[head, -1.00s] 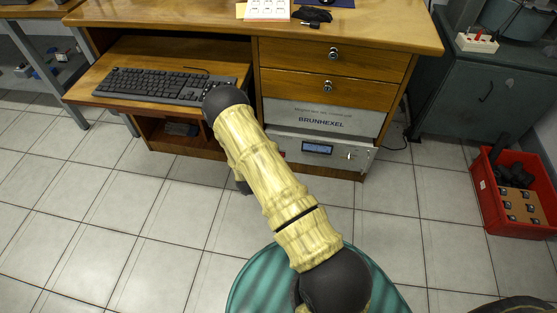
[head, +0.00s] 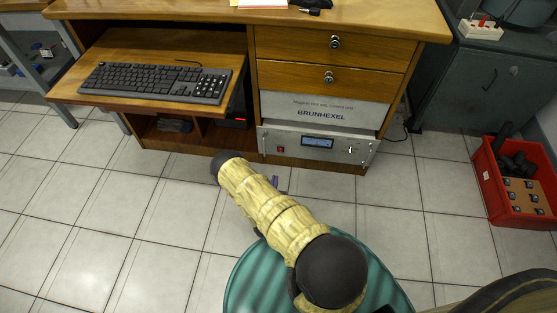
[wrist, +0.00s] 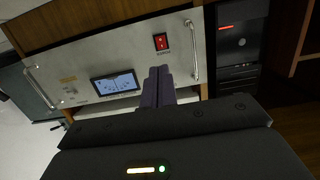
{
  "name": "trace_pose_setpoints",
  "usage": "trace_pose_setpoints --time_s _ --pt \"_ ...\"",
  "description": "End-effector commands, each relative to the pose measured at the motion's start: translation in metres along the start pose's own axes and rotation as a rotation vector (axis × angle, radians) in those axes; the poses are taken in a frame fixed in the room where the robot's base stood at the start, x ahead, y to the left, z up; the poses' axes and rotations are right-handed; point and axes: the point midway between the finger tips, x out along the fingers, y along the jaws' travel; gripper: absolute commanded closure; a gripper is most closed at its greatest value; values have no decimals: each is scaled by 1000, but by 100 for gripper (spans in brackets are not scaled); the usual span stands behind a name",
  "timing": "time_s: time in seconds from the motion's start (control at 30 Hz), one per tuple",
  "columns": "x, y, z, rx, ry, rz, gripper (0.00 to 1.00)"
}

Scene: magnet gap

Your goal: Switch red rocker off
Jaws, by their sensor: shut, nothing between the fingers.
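The red rocker (wrist: 161,42) sits on the pale front panel (wrist: 130,55) of the instrument, beside a silver handle (wrist: 194,50). In the head view the rocker (head: 280,149) is a small red spot at the left of the panel (head: 350,155). My gripper (wrist: 158,72) is shut and empty, its fingertips close below the rocker in the wrist view. I cannot tell whether they touch the panel. In the head view my gripper (head: 274,181) is mostly hidden behind my arm, with a small purplish part showing.
A lit display (wrist: 118,84) is beside the rocker. A second handle (wrist: 40,88) is at the panel's far end. A dark computer (wrist: 240,40) stands beside the instrument. The keyboard shelf (head: 150,105) juts out above at left. A red crate (head: 515,185) is on the floor at right.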

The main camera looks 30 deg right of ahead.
Motion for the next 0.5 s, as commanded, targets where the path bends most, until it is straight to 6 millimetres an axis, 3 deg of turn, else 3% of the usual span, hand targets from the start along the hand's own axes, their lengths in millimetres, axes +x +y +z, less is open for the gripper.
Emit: trace_pose_setpoints --time_s 0.17,0.5 --pt "12 0 2 2 3 1 100" --pt "68 0 4 2 2 2 100"
